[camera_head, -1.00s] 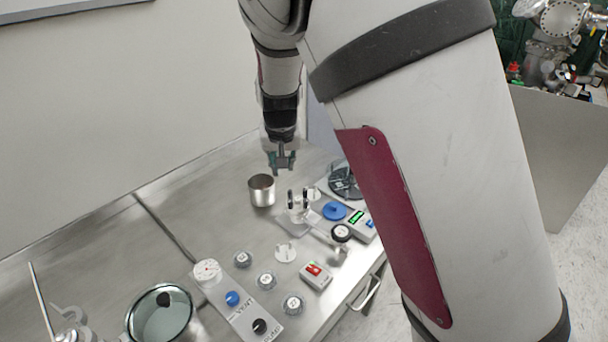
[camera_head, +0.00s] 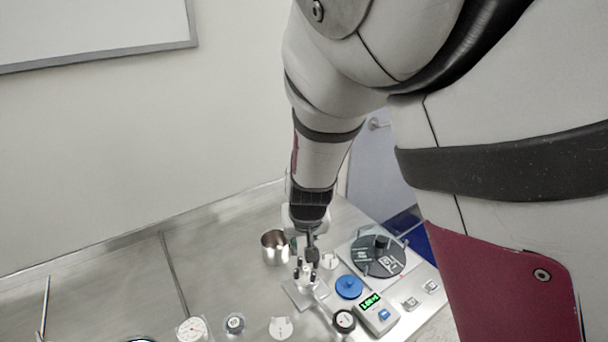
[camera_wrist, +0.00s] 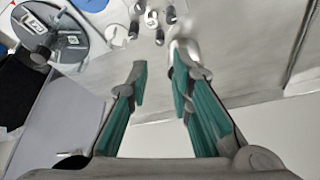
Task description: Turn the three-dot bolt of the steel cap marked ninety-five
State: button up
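My gripper (camera_head: 310,250) hangs over the bench in the head view, close to a small metal fitting (camera_head: 300,292) with black-tipped posts. In the wrist view my gripper (camera_wrist: 164,72) is open, its two green-padded fingers apart with nothing clearly held. The black-tipped posts (camera_wrist: 153,18) show beyond the fingertips there. A shiny rounded metal part shows behind the right fingertip; I cannot tell whether they touch. A grey round cap (camera_head: 234,323) stands at the bottom of the head view. I cannot read a ninety-five or make out a three-dot bolt on anything.
A steel cup (camera_head: 275,248) stands left of the gripper. The bench at left is mostly clear.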

aim_at(300, 258)
jog(key=b+x, duration=0.2)
jog(key=x, duration=0.8)
jog(key=shift+w+a+f+b, duration=0.1)
jog(key=shift+f+b, duration=0.05)
jog(key=shift+b, duration=0.15)
grip_shut()
